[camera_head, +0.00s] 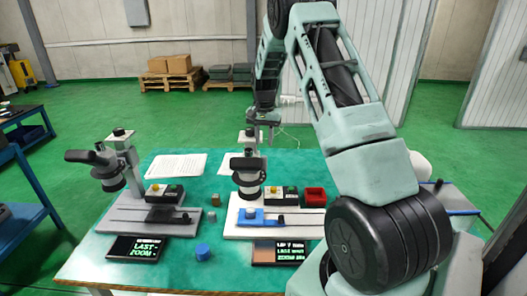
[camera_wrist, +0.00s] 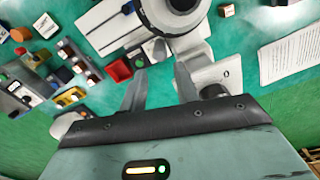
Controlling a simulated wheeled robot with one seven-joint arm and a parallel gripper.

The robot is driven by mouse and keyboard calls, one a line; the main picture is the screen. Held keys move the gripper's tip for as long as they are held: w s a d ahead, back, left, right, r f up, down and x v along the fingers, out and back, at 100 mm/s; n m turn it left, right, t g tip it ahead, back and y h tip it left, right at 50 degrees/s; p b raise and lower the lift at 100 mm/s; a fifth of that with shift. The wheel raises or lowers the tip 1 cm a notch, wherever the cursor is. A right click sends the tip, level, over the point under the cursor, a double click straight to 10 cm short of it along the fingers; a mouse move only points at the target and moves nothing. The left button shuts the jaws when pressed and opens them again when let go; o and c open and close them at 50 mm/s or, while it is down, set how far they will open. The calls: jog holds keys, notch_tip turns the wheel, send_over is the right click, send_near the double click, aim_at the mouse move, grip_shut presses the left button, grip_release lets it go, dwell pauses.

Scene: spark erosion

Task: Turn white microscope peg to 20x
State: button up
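The white microscope stands on a white base (camera_head: 234,230) in the middle of the table. Its dark round head (camera_head: 248,178) faces the front, and a pale cap with a small dark peg (camera_head: 249,132) tops its column. My gripper (camera_head: 263,121) is high at the back, just above and slightly right of that cap. In the wrist view my gripper (camera_wrist: 161,70) is open, with its two fingers apart and nothing clearly held between them. The microscope's round head (camera_wrist: 180,12) shows beyond the fingertips. I cannot read the peg's setting.
A second, grey microscope (camera_head: 108,175) stands at the left. Small displays (camera_head: 135,249) lie at the front edge. A blue cylinder (camera_head: 203,251), a red bin (camera_head: 315,197) and paper sheets (camera_head: 177,166) are on the table. My arm covers the right side.

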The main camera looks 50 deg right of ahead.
notch_tip(320, 180, down, 7)
jog(key=shift+p, duration=0.95)
